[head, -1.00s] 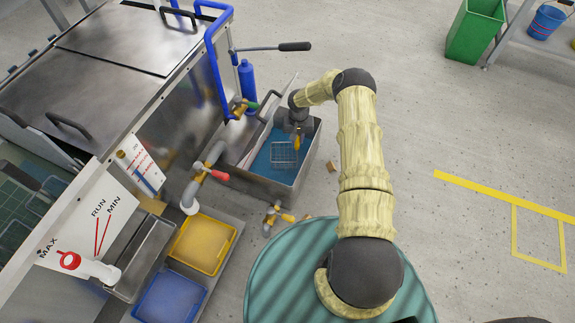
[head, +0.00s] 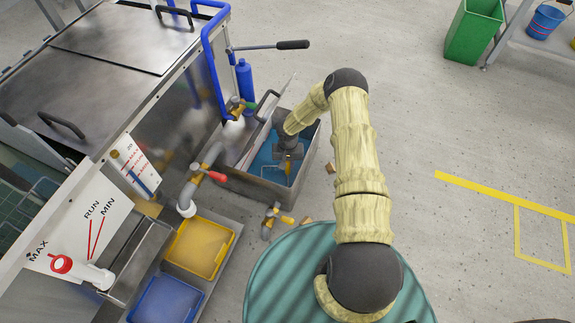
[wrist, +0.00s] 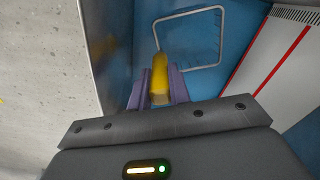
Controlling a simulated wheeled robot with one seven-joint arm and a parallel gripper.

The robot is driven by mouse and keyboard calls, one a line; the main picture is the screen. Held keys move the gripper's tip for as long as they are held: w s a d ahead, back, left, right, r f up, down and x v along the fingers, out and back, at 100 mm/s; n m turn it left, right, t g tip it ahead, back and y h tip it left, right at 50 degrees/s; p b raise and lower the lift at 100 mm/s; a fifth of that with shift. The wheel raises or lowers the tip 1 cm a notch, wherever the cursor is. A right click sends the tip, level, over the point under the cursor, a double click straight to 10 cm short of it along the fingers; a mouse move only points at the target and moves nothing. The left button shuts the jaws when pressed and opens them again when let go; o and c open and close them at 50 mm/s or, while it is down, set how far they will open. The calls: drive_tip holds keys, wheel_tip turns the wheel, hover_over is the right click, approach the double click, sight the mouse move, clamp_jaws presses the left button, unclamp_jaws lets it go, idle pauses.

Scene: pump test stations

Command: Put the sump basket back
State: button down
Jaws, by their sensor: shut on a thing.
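The sump (head: 262,187) is an open grey metal tank with blue inside, on the floor beside the machine. My gripper (head: 288,163) is down over it. In the wrist view my purple fingers (wrist: 158,88) are shut on a yellow handle (wrist: 160,75). The wire rim of the sump basket (wrist: 190,38) shows just beyond the handle, against the blue. In the head view a little of the basket's wire (head: 270,168) shows inside the tank; my arm hides the rest. I cannot tell whether the basket touches the bottom.
A metal tank wall (wrist: 90,50) is close left in the wrist view, and a white plate with a red line (wrist: 285,60) is at right. Pipes with a red-handled valve (head: 215,176), a yellow tray (head: 200,248) and a blue tray (head: 168,300) are nearby.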

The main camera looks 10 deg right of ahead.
drive_tip(key=shift+f, duration=0.3)
drive_tip(key=c, duration=1.3)
unclamp_jaws()
drive_tip(key=shift+s, duration=0.1)
drive_tip(key=shift+r, duration=0.1)
wheel_tip(320, 180, up, 12)
drive_tip(key=p, duration=0.4)
drive_tip(key=shift+r+p, duration=0.15)
drive_tip(key=shift+p, duration=0.2)
